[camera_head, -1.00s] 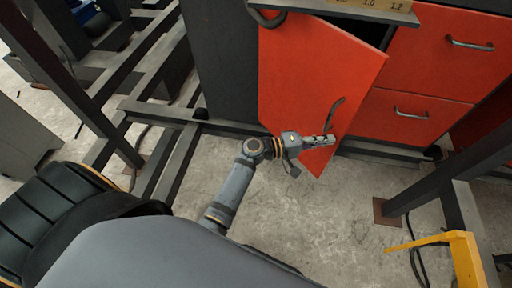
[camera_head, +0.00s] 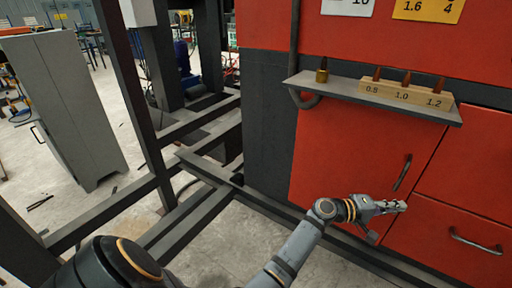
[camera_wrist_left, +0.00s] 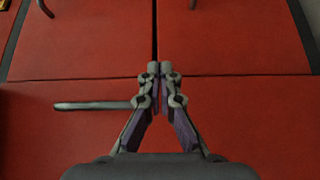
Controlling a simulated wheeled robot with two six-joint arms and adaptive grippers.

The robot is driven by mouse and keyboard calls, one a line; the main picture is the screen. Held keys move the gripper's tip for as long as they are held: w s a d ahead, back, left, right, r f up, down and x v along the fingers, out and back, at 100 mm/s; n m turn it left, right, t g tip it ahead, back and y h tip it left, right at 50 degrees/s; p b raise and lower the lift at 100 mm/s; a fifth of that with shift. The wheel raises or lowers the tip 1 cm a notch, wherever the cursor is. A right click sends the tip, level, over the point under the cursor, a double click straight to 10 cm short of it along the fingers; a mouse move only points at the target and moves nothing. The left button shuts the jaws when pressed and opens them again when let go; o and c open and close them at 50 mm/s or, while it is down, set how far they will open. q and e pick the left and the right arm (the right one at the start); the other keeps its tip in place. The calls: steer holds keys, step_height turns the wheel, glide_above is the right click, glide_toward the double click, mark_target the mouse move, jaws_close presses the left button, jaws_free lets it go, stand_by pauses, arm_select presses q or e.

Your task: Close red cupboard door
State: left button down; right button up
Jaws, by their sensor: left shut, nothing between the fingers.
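The red cupboard door (camera_head: 340,150) is the panel below the grey shelf in the head view. It looks flush with the cupboard front, with a narrow seam on its right side. Its dark handle (camera_head: 402,172) is near that seam. In the left wrist view the door (camera_wrist_left: 60,135) fills the lower part, with its handle (camera_wrist_left: 95,105) to the left of the fingers. My left gripper (camera_head: 400,206) is shut and empty, in front of the door's lower right edge. Its fingertips (camera_wrist_left: 160,68) appear over the seam; contact cannot be told. My right gripper is out of view.
Red drawers (camera_head: 465,220) with handles adjoin the door's right side. A grey shelf (camera_head: 370,98) with a wooden block of pointed bits juts out above the door. Dark steel beams (camera_head: 140,120) and a grey cabinet (camera_head: 65,110) stand at the left.

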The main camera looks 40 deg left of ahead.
mark_target(402, 193)
arm_select(q)
steer(key=shift+n+t+y, duration=0.5)
steer(key=shift+y, duration=0.1)
steer(key=w, duration=0.2)
steer(key=w+b, duration=0.1)
steer(key=w, duration=0.1)
steer(key=shift+w+a+f, duration=0.2)
steer(key=shift+w, duration=0.1)
steer(key=shift+w+d+r, duration=0.1)
steer(key=shift+w+d, duration=0.05)
steer(key=shift+w, duration=0.1)
steer(key=shift+w+b, duration=0.2)
steer(key=shift+b, duration=0.1)
steer(key=shift+w+r, duration=0.1)
steer(key=shift+r, duration=0.05)
steer(key=shift+r+t+y, duration=0.2)
steer(key=shift+t+y, duration=0.1)
steer(key=shift+y, duration=0.1)
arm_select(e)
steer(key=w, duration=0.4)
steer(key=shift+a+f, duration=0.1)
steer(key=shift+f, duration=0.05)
